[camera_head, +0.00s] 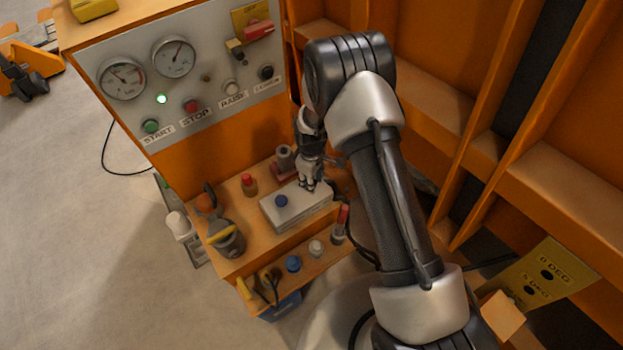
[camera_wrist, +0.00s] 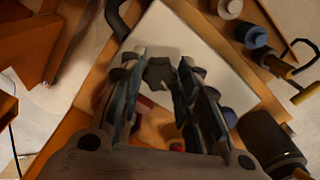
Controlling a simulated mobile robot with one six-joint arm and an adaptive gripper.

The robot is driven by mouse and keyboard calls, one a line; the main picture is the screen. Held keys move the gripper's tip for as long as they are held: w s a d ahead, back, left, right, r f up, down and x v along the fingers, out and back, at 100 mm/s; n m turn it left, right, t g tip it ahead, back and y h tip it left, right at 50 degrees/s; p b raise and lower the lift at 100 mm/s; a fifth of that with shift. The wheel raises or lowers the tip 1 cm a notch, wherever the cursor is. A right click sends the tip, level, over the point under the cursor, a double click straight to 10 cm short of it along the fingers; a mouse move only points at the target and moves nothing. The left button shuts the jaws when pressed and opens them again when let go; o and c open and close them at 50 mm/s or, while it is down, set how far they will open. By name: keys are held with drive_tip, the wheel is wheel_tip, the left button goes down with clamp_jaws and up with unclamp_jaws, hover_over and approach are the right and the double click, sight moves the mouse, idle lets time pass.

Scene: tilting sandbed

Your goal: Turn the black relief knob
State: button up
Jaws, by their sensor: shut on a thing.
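The black relief knob (camera_wrist: 158,72) shows in the wrist view as a dark faceted knob on top of a white box (camera_wrist: 185,35). My gripper (camera_wrist: 160,80) has a finger on either side of it and is shut on it. In the head view my gripper (camera_head: 309,184) points down at the right end of the white box (camera_head: 298,211), and its fingers hide the knob there. The box lies on an orange stepped bench.
A red-handled tool (camera_head: 341,222), a red-capped bottle (camera_head: 249,184) and a dark pot (camera_head: 226,238) stand nearby. The gauge panel (camera_head: 185,75) rises behind, and orange wall ribs stand to the right.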

drive_tip(key=shift+c, duration=1.2)
drive_tip(key=shift+m, duration=0.4)
drive_tip(key=m, duration=0.4)
drive_tip(key=shift+b, duration=0.35)
drive_tip(key=shift+m, duration=2.3)
drive_tip(key=o, duration=1.1)
